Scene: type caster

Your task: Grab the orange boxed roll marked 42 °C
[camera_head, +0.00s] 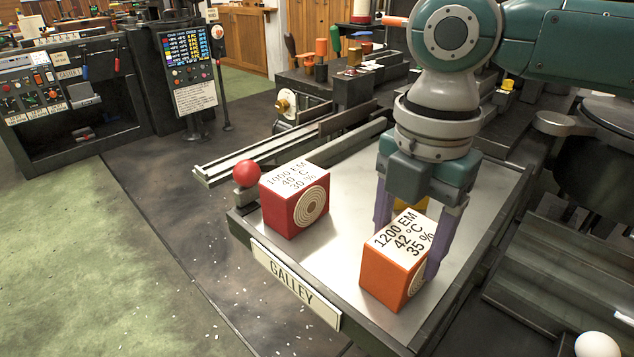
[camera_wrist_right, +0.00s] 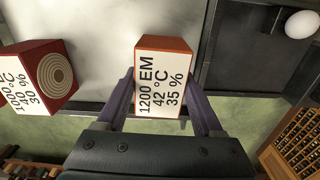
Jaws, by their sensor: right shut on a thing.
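The orange boxed roll (camera_head: 388,281) has a white top that reads 1200 EM, 42 °C, 35 %. It sits near the front right of the metal galley tray (camera_head: 335,262). My right gripper (camera_head: 408,246) reaches down from above with its purple fingers on either side of the box. In the right wrist view the orange box (camera_wrist_right: 166,84) lies between the two fingertips (camera_wrist_right: 165,104), which are shut on it. In the head view the box hides part of the fingers. My left gripper is in neither view.
A red box (camera_head: 296,207) marked 40 °C, 30 % stands to the left on the tray, apart from the orange one; it also shows in the right wrist view (camera_wrist_right: 45,77). A red ball (camera_head: 246,173) is at the tray's left corner. A white egg-like object (camera_head: 597,345) lies at lower right.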

